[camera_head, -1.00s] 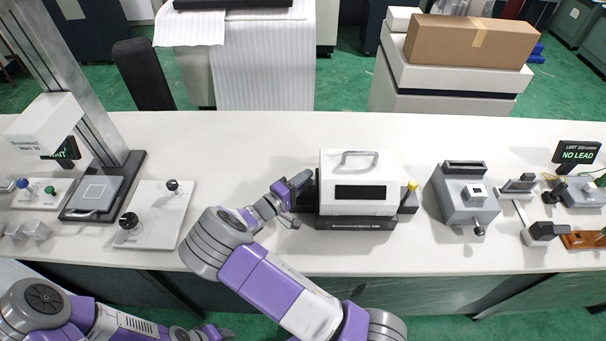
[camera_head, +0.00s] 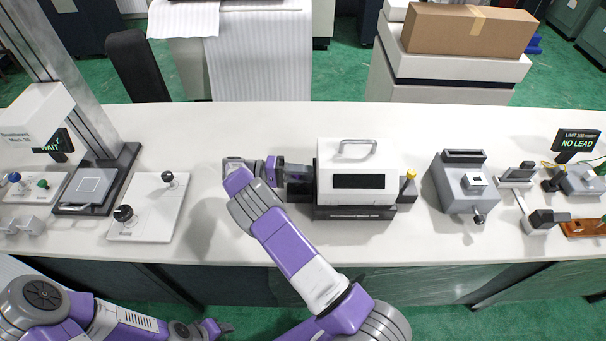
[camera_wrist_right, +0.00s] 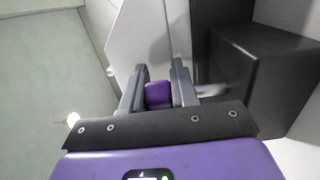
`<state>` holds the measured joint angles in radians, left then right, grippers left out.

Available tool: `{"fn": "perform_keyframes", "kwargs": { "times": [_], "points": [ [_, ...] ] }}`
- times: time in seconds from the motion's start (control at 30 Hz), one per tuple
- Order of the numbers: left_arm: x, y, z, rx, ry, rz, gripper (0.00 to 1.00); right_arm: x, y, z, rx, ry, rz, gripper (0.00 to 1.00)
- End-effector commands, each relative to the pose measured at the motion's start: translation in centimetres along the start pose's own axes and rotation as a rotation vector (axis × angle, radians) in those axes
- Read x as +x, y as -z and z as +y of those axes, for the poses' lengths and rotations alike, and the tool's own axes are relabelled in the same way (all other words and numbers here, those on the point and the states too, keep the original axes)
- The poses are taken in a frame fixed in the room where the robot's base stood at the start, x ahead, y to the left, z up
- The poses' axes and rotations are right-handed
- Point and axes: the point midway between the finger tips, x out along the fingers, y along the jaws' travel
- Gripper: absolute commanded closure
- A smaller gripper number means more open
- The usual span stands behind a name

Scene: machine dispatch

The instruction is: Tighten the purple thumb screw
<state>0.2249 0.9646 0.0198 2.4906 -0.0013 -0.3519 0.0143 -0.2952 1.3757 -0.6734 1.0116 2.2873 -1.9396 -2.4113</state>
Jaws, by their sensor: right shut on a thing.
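The purple thumb screw (camera_wrist_right: 158,95) shows in the right wrist view between the two grey fingers of my right gripper (camera_wrist_right: 158,80), which is shut on it. A dark block (camera_wrist_right: 262,80) stands just right of the fingers there. In the head view my right gripper (camera_head: 304,172) reaches from the left to the left side of the white machine (camera_head: 358,152), and the screw is hidden. The machine has a dark window and a top handle and sits on a black base. My left gripper (camera_head: 218,328) is low at the left, below the table edge, too small to read.
A yellow knob (camera_head: 411,175) stands at the machine's right side. A grey device (camera_head: 465,183) is further right. A white plate with black knobs (camera_head: 150,208) lies left of my right arm. The table (camera_head: 240,125) is clear behind my right gripper.

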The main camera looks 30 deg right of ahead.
Motion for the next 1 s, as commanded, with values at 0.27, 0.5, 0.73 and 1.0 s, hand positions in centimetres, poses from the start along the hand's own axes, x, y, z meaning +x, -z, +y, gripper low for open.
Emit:
{"fn": "perform_keyframes", "kwargs": {
  "times": [0.27,0.5,0.73,1.0],
  "points": [
    [0.35,0.02,-0.13,0.000,0.000,0.000,0.51,-0.02,-0.10,-0.04,0.003,-0.002,-0.091,1.00],
    [0.42,0.02,-0.15,0.000,0.000,0.000,0.51,0.02,-0.15,0.02,0.002,-0.001,-0.121,1.00],
    [0.41,0.03,-0.15,0.000,0.000,0.000,0.51,0.04,-0.15,0.06,0.002,-0.001,-0.123,1.00],
    [0.41,0.03,-0.15,0.000,0.000,0.000,0.51,0.05,-0.15,0.06,0.002,-0.001,-0.123,0.52]
  ]
}}
